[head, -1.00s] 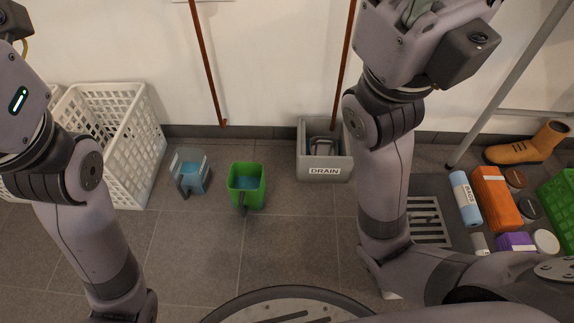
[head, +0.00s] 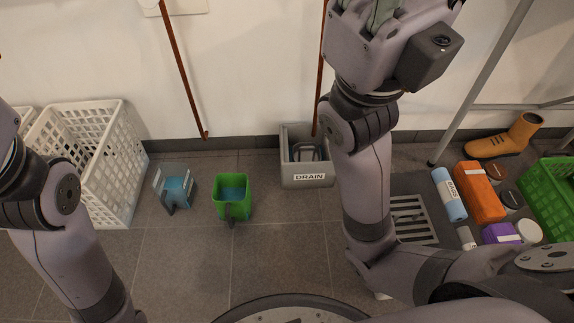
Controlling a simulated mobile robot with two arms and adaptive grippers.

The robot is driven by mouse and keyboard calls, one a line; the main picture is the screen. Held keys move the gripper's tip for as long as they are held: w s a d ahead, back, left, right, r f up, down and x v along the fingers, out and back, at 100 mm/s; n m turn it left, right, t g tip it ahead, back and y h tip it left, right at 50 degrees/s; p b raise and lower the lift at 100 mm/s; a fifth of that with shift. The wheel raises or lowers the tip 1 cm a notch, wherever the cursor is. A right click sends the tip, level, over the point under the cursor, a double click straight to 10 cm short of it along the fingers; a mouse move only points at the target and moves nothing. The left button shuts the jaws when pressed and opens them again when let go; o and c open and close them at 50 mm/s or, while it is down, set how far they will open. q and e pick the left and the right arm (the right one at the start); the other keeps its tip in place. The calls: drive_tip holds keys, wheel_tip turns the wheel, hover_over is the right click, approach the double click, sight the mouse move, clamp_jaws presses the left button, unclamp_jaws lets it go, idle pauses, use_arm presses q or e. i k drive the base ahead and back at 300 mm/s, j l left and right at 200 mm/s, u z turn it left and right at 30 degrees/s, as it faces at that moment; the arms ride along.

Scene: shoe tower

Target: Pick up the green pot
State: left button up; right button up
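The green pot (head: 232,203) is a small open-topped vessel standing upright on the tiled floor, left of the picture's middle. It has blue inside and a dark handle at its front. My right gripper (head: 384,10) is cut off by the top edge of the head view, well above and to the right of the pot. Its fingers are too little in view to judge. My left arm comes in at the left, and its gripper is out of the picture. No gripper touches the pot.
A clear pot with blue inside (head: 175,189) stands just left of the green pot. A white basket (head: 118,165) is further left, and a grey drain bin (head: 307,172) is behind right. Boot (head: 505,138), orange box (head: 480,192) and green crate (head: 555,195) are right. Floor before the pot is clear.

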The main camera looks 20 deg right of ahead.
sight(231, 195)
drive_tip(key=k+l+z, duration=0.2)
drive_tip(key=l, duration=0.45)
drive_tip(key=i+l+z, duration=0.15)
drive_tip(key=l, duration=0.45)
drive_tip(key=k, duration=0.05)
